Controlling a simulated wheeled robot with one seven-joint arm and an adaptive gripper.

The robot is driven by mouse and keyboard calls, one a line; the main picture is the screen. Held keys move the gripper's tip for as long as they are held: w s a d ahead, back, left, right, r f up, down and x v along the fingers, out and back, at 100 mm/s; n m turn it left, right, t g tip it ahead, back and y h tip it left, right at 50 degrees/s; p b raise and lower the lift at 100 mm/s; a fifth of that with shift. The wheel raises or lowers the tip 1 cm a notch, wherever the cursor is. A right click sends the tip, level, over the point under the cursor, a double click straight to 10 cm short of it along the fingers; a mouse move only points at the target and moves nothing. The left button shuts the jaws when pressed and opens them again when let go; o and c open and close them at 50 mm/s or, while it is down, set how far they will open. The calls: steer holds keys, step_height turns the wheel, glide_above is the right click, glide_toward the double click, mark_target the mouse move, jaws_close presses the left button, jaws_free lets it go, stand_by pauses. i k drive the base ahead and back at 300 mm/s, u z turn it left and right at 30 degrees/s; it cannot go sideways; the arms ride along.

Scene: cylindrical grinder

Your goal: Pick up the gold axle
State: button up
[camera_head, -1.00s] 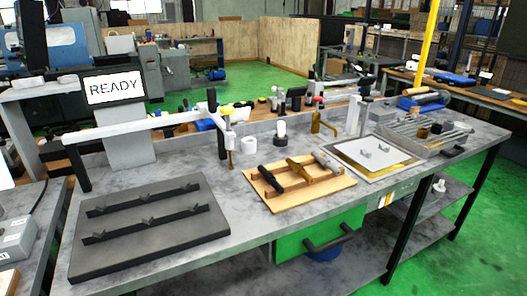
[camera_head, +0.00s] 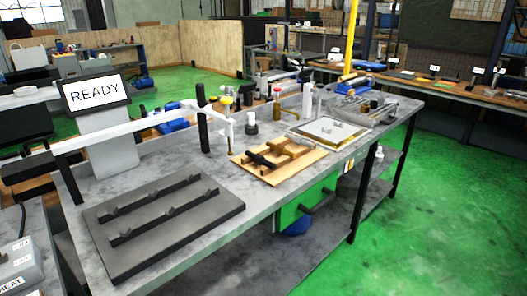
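The gold axle (camera_head: 282,149) lies on a small wooden board with a rack (camera_head: 303,163) on the grey workbench, right of the middle in the head view. A black axle (camera_head: 261,160) lies on the same rack, to the left of the gold one. A third, greyish bar sits at the rack's far end, too small to make out clearly. My gripper is not in view.
A dark slab with two notched rails (camera_head: 160,217) lies at the bench's near left. A white arm with a black post (camera_head: 203,117) and a READY screen (camera_head: 95,92) stand behind. A white plate in a tray (camera_head: 330,129) lies beyond the board. Green floor (camera_head: 440,220) is clear at right.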

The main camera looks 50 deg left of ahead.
mark_target(281, 149)
steer(key=u, duration=1.6)
